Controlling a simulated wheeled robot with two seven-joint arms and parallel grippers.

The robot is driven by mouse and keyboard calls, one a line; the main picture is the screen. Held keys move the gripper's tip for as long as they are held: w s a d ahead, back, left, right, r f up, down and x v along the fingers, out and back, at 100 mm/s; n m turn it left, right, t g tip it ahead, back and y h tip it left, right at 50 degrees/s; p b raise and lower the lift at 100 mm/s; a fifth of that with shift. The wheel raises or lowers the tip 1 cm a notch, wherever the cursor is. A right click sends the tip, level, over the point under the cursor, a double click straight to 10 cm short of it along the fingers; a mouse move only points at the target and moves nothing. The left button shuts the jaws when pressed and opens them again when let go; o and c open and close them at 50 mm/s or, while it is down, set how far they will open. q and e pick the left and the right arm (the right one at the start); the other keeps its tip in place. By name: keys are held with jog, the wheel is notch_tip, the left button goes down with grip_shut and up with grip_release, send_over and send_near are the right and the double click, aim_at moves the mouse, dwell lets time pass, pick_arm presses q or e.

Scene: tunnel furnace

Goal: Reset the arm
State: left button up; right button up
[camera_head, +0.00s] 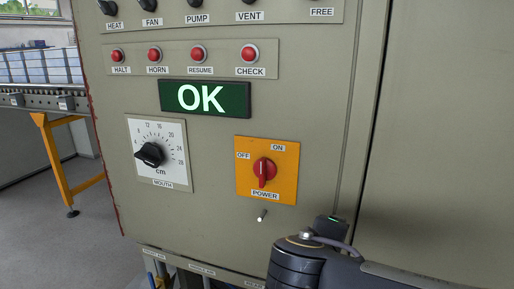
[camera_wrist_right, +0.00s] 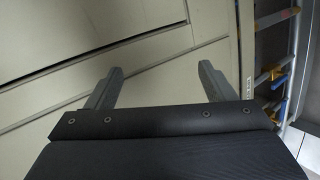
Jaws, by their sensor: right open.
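My right arm (camera_head: 310,262) shows at the bottom right of the head view, in front of the grey-green control cabinet (camera_head: 222,225). Its gripper is out of that view. In the right wrist view my right gripper (camera_wrist_right: 157,78) is open, with its two fingers apart and nothing between them. Pale cabinet panels (camera_wrist_right: 80,32) lie beyond the fingers. My left gripper shows in neither view.
The cabinet face carries a lit OK display (camera_head: 205,98), a red power knob (camera_head: 264,172) on an orange plate, a black mouth dial (camera_head: 150,154) and red buttons (camera_head: 198,53). A conveyor (camera_head: 40,101) with an orange leg stands at left. Open floor (camera_head: 35,215) lies below it.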

jog(key=s+d+f+m+g+y, duration=0.25)
jog(key=s+d+f+g, duration=0.3)
jog(key=d+f, duration=0.3)
jog(key=s+f+m+y, duration=0.7)
jog(key=s+m, duration=0.4)
jog(key=s, duration=0.1)
notch_tip(320, 180, up, 33)
jog(key=p, duration=3.3)
jog(key=shift+a+f+n+t, duration=0.2)
jog(key=shift+a+n+t, duration=0.15)
jog(key=shift+a, duration=0.05)
